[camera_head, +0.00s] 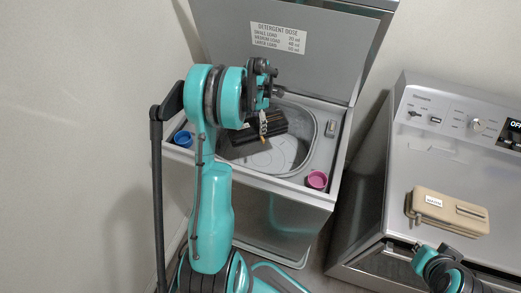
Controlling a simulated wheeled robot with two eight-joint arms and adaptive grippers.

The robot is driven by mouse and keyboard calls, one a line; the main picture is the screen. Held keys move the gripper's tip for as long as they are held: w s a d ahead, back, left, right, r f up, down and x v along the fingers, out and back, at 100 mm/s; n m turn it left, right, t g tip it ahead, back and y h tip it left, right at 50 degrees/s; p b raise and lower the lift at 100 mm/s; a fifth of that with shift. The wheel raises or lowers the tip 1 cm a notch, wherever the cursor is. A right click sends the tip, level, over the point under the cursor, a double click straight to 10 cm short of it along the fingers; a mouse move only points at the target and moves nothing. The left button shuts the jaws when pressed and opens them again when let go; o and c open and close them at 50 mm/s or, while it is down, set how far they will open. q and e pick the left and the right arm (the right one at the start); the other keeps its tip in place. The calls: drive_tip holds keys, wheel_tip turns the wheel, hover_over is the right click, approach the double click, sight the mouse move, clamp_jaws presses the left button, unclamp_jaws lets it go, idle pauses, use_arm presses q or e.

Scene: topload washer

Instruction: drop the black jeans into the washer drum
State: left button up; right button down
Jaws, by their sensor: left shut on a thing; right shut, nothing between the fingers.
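The black jeans (291,123) are a dark folded bundle over the open washer drum (285,158), inside its rim. My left gripper (263,123) is above the drum, shut on the jeans at their near side. Part of the jeans is hidden behind my gripper and wrist. I cannot tell whether the jeans touch the drum floor. My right gripper (443,250) is at the lower right by the front of the second machine, partly cut off by the frame edge, shut and empty, away from the jeans.
The washer's raised lid (225,40) stands behind the drum with a detergent dose label (279,38). A blue cup (183,139) and a pink cup (317,180) sit on the washer's rim. A second machine (420,160) at right carries a beige case (447,211).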

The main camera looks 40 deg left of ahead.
use_arm(q)
drive_tip(key=shift+f, duration=0.5)
use_arm(e)
drive_tip(key=shift+f, duration=0.3)
use_arm(q)
drive_tip(key=o, duration=1.9)
drive_tip(key=shift+r, duration=0.1)
wheel_tip(320, 180, up, 12)
